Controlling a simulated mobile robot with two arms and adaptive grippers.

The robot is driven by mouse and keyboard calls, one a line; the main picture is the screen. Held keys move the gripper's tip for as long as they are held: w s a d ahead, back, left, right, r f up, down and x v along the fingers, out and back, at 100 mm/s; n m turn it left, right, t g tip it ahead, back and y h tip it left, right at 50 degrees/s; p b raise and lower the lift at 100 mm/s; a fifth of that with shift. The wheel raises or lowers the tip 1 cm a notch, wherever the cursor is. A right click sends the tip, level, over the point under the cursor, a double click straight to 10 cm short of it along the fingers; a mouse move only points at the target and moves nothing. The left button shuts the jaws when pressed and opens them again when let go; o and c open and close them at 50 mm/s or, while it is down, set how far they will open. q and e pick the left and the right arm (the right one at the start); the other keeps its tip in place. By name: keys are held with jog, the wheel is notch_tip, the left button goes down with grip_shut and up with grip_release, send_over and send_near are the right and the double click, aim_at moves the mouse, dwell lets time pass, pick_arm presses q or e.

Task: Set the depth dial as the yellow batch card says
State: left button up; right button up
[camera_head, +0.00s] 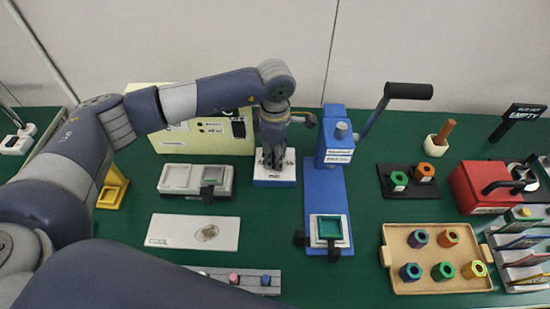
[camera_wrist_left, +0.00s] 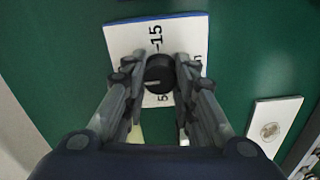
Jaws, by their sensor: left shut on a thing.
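The depth dial is a black round knob (camera_wrist_left: 158,76) on a white plate (camera_wrist_left: 128,42) with blue edges. The numbers 15 and 5 show on the plate in the left wrist view; other marks are partly covered. A short pale line shows on the knob. In the head view the plate (camera_head: 262,181) lies behind the middle of the table, with the knob hidden by my gripper. My left gripper (camera_head: 275,165) points down over it, its two fingers shut on the knob from both sides. A yellow stand (camera_head: 112,190) is at the left; no readable card text shows. My right gripper is not in view.
Just right stands a blue press (camera_head: 325,185) with a raised black-handled lever (camera_head: 408,91). A cream panel box (camera_head: 190,140) is behind left. A tan tray (camera_head: 400,240) of hexagonal pieces and a red box (camera_head: 474,187) are at the right. A white COOL plate (camera_head: 180,232) lies in front.

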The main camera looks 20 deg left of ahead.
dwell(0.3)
pick_arm(q)
jog(key=o, duration=1.1)
notch_tip(320, 180, up, 12)
jog(key=shift+r, duration=0.1)
dwell(0.4)
